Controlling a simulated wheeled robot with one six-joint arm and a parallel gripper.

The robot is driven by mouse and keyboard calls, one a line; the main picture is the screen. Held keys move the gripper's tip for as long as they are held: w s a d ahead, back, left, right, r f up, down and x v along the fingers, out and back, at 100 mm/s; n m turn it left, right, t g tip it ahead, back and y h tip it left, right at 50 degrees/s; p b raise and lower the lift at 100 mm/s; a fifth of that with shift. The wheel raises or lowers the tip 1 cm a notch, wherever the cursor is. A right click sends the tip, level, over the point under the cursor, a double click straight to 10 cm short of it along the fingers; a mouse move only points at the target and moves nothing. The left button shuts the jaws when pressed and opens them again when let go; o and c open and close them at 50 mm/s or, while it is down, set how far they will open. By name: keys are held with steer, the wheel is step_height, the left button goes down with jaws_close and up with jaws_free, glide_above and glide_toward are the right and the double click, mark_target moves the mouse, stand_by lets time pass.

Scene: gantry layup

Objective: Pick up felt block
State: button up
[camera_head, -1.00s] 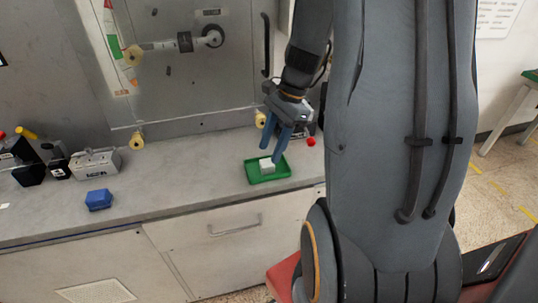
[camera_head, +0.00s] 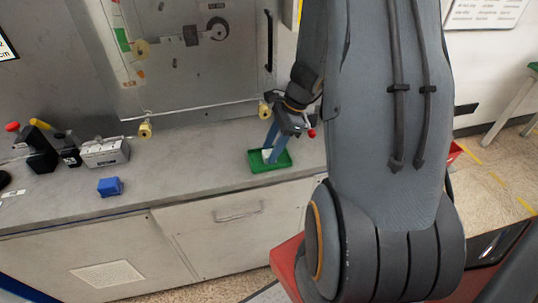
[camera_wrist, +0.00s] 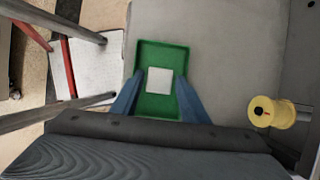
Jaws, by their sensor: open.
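The felt block is a small white block (camera_wrist: 159,80) that lies in a green tray (camera_wrist: 160,51) on the counter. In the head view the white block (camera_head: 267,155) is partly hidden behind my fingers, and the green tray (camera_head: 285,160) shows around it. My gripper (camera_head: 270,146) points down over the tray with blue fingers. In the wrist view my gripper (camera_wrist: 158,82) is open, with one finger on each side of the block and a gap to it on both sides. I cannot tell how far the fingertips are above the tray floor.
A blue block (camera_head: 109,187) sits on the grey counter (camera_head: 190,180) to the left. A grey box device (camera_head: 104,152) stands behind it. A yellow roller (camera_wrist: 271,112) sticks out near the tray at right. The counter between blue block and tray is clear.

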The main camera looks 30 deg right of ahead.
steer(key=shift+f, duration=0.1)
steer(key=c, duration=0.8)
